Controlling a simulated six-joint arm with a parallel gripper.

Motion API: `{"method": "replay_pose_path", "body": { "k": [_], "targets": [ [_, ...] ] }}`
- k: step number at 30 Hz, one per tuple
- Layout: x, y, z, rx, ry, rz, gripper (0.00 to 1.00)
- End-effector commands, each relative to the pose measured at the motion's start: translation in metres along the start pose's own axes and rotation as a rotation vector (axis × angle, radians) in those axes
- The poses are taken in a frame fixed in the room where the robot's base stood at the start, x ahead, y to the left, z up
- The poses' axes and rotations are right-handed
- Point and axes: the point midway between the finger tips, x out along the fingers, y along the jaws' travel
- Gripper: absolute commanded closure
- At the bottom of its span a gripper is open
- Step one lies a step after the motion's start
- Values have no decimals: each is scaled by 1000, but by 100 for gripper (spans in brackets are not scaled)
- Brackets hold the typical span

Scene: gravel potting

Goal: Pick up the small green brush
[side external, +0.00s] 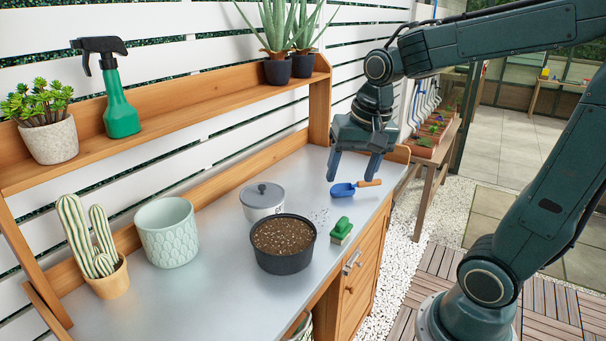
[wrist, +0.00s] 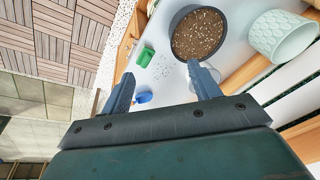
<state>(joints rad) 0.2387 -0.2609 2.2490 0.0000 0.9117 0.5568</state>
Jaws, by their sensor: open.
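The small green brush (side external: 341,229) lies on the metal bench top near its front edge, just right of the black pot. It has a green back and pale bristles underneath. In the wrist view the brush (wrist: 146,56) shows beyond my fingertips, between them and toward the left one. My gripper (side external: 352,176) is open and empty. It is above the far right part of the bench, over the blue trowel and beyond the brush. In the wrist view both fingers (wrist: 160,72) are spread apart with nothing between them.
A blue trowel (side external: 342,190) with an orange handle lies below my gripper. A black pot of gravelly soil (side external: 283,262) stands left of the brush. A grey lidded pot (side external: 262,211), a pale green pot (side external: 167,243) and a potted cactus (side external: 110,284) stand further left.

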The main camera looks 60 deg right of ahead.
Motion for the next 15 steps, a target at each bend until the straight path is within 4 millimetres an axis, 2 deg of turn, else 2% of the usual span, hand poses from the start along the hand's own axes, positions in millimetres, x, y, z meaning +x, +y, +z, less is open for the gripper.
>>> {"method": "replay_pose_path", "body": {
  "k": [6,15],
  "targets": [
    [29,7,-37,260,-60,65,38],
    [74,27,-80,600,-123,155,38]
  ]
}}
